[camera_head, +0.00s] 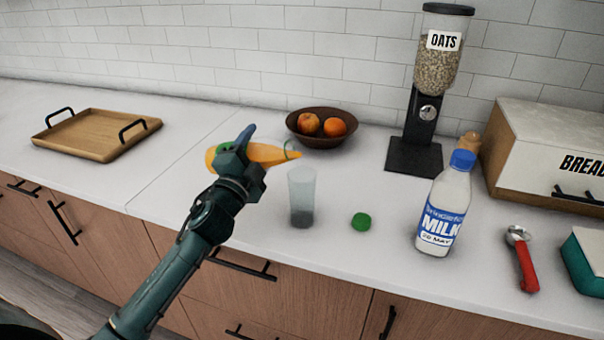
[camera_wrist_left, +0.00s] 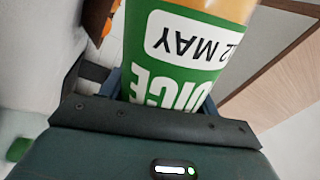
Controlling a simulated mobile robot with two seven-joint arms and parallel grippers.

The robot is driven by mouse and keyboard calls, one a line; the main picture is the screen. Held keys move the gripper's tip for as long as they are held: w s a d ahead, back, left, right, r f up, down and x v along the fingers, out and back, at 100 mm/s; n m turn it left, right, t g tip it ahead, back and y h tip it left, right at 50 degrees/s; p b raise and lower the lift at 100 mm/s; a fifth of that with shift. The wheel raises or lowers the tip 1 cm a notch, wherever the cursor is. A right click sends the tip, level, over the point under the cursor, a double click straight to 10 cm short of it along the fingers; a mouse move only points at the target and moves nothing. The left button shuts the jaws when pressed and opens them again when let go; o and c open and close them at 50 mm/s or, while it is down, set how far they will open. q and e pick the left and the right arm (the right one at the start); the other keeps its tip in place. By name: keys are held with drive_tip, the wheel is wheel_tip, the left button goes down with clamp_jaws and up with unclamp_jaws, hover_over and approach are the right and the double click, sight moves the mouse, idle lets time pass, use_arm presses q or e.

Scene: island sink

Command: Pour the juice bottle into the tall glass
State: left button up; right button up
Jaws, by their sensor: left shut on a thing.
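The juice bottle (camera_head: 268,153) is orange with a green label and lies almost level in the air, its neck to the right. My left gripper (camera_head: 240,152) is shut around its labelled middle. In the left wrist view the bottle (camera_wrist_left: 188,45) fills the jaws, label upside down. The tall glass (camera_head: 302,190) stands upright on the counter, translucent, with a darker patch at its base. The bottle's mouth is near and above the glass's rim; I cannot tell whether juice is flowing. My right gripper is not in view.
A green cap (camera_head: 361,221) lies right of the glass. A milk bottle (camera_head: 443,210), oats dispenser (camera_head: 418,153), bread box (camera_head: 530,150) and red-handled tool (camera_head: 525,265) are further right. A fruit bowl (camera_head: 322,141) stands behind; a wooden tray (camera_head: 84,137) is left. The counter between tray and glass is clear.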

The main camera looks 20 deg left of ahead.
use_arm(q)
drive_tip(key=shift+r+m, duration=0.15)
drive_tip(key=shift+m, duration=0.25)
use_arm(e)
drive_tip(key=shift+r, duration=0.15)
use_arm(q)
drive_tip(key=shift+r, duration=0.1)
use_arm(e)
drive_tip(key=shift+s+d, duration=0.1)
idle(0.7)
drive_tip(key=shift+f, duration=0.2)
use_arm(q)
drive_tip(key=shift+r+m+p, duration=0.15)
drive_tip(key=shift+m+p, duration=0.15)
drive_tip(key=shift+p, duration=0.05)
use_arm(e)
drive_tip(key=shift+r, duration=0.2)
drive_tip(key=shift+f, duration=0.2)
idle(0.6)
use_arm(q)
drive_tip(key=shift+r+m, duration=0.2)
drive_tip(key=shift+m, duration=0.1)
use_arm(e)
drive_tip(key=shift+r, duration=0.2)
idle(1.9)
